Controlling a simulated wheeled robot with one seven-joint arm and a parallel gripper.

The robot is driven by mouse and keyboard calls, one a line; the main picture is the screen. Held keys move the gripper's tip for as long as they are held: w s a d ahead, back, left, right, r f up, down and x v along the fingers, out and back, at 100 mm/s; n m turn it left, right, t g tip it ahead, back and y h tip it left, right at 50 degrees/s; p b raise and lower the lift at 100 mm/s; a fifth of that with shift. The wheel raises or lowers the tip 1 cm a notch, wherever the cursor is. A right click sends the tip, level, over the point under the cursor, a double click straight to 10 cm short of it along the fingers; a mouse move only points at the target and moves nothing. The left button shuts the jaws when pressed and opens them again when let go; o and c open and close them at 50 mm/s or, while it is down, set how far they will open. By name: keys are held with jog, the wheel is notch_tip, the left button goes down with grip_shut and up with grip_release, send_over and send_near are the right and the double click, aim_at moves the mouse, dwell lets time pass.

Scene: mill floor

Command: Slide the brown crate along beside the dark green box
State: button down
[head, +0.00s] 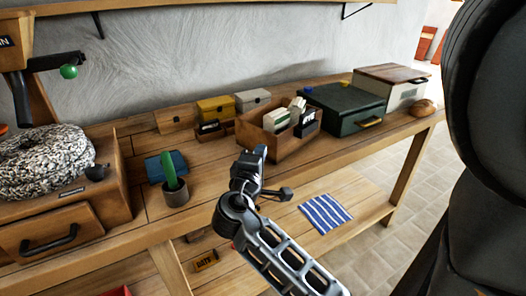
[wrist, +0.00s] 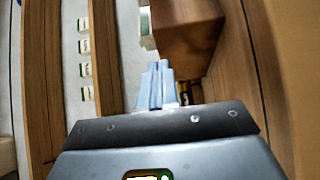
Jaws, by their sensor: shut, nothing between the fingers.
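The brown crate (head: 290,146) is an open wooden box on the bench, holding several pale packets and a dark labelled item. The dark green box (head: 346,122), with a brass-coloured handle, stands just right of it. Their near edges look close; I cannot tell whether they touch. My gripper (head: 256,158) is shut and empty, in front of the crate's left part in the head view. In the wrist view the shut fingers (wrist: 157,84) point toward the brown crate (wrist: 186,36) at the top. I cannot tell whether they touch it.
Yellow (head: 216,110) and grey (head: 253,100) boxes stand behind the crate. A potted cactus (head: 174,190) and blue box (head: 166,166) are left of it. A white box with a brown lid (head: 400,90) and a bread-like loaf (head: 423,108) are at right. A striped cloth (head: 325,213) lies on the lower shelf.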

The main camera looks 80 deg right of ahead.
jog(key=a+b, duration=0.1)
jog(key=a, duration=0.6)
jog(key=shift+w+a, duration=0.25)
jog(key=shift+a, duration=0.1)
